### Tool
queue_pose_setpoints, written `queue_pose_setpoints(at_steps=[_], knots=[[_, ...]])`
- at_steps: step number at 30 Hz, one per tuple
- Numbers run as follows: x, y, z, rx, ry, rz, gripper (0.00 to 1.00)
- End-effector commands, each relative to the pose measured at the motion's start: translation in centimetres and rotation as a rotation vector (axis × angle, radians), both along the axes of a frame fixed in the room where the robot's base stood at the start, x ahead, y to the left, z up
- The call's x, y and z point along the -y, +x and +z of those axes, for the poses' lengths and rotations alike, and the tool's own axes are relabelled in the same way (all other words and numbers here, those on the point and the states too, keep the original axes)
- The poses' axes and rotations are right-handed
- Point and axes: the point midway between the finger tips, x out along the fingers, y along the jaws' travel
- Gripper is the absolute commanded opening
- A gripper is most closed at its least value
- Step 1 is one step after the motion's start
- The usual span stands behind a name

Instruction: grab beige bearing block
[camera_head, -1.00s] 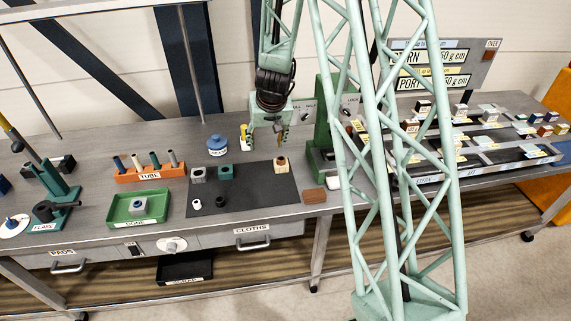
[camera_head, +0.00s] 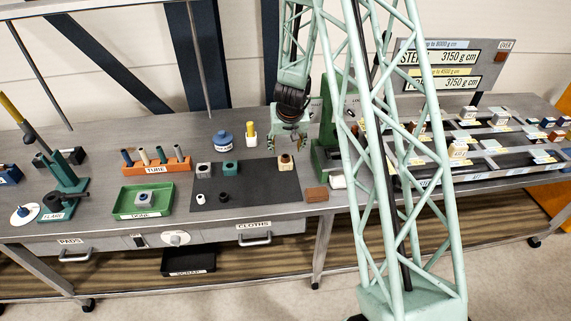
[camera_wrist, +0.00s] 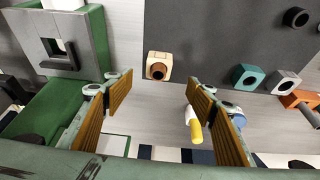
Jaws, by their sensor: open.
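The beige bearing block (camera_head: 286,163) stands on the dark mat at its right back edge, with a dark round bore on its side. In the wrist view the beige block (camera_wrist: 159,66) lies ahead of the fingers, a little left of the middle of the gap. My gripper (camera_head: 288,143) is above and just behind the block, apart from it. In the wrist view my gripper (camera_wrist: 150,98) is open, its two tan-padded fingers spread wide with nothing between them.
A teal block (camera_head: 230,168) and a grey block (camera_head: 204,170) share the dark mat (camera_head: 250,190). A yellow-and-white cylinder (camera_head: 250,133) stands left of my gripper. A green press (camera_head: 327,150) stands close on the right. A brown block (camera_head: 317,194) lies in front of it.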

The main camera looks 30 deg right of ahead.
Motion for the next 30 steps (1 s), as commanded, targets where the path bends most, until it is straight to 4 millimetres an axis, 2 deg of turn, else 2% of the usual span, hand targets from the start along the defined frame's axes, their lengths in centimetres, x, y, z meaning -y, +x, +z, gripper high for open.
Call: queue_pose_setpoints(at_steps=[8, 24, 30], knots=[[0.2, 0.6, -1.6, 0.0, 0.0, 0.0, 0.51], [1.1, 2.7, -7.2, -0.001, 0.0, 0.0, 0.51], [1.2, 3.1, -7.9, 0.001, 0.0, 0.0, 0.51]])
